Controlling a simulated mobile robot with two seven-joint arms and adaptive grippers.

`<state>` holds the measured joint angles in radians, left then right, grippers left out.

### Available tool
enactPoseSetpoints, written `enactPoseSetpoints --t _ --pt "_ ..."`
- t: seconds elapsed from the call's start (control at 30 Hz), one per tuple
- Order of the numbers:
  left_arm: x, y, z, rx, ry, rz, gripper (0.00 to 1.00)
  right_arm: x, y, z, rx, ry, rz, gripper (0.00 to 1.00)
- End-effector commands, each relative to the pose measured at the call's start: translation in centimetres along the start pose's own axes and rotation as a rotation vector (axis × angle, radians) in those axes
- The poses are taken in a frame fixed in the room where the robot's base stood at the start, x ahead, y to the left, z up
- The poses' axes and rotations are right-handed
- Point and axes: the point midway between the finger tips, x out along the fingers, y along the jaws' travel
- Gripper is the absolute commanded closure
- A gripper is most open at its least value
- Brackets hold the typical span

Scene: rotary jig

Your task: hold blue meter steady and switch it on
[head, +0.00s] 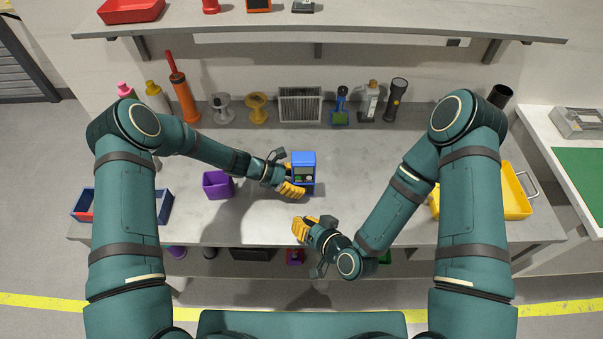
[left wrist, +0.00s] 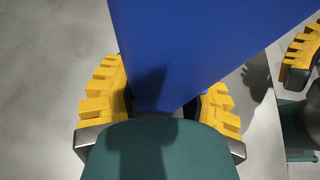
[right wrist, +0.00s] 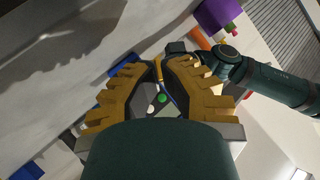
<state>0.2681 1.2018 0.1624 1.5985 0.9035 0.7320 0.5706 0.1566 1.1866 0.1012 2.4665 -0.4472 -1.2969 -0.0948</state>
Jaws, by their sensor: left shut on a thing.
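The blue meter (head: 304,158) stands on the grey workbench, with its small display and controls on the face towards me. My left gripper (head: 291,183) is shut on the meter from its left side. In the left wrist view the blue casing (left wrist: 190,45) fills the space between the yellow fingers (left wrist: 165,103). My right gripper (head: 299,229) is empty, in front of the meter and apart from it. In the right wrist view its fingertips (right wrist: 160,65) are together. Part of the meter's face, with a green button (right wrist: 162,98), shows between the fingers; the rest is hidden.
A purple box (head: 218,186) stands left of the meter. A blue bin (head: 167,207) is at the left end and a yellow tray (head: 514,196) at the right end. Bottles, spools, a grille (head: 300,105) and a flashlight (head: 396,99) line the back.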

Motion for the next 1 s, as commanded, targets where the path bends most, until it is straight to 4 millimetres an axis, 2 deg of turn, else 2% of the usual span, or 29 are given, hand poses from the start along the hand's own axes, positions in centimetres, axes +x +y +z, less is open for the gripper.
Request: enactPoseSetpoints --t 0.2,0.4,0.57,1.0 --pt "0.0 0.0 0.0 0.0 0.0 0.0 0.72 -0.1 -3.2 -1.0 0.02 0.204 -0.121 1.0" --pt "0.0 0.0 0.0 0.0 0.0 0.0 0.72 -0.5 -4.3 -1.7 0.038 0.293 -0.163 1.0" --pt "0.0 0.0 0.0 0.0 0.0 0.0 0.72 -0.1 -4.2 -2.3 0.04 0.306 -0.168 1.0" --pt "0.0 0.0 0.0 0.0 -0.001 0.0 0.72 3.8 -2.4 -5.8 0.038 0.305 -0.167 1.0"
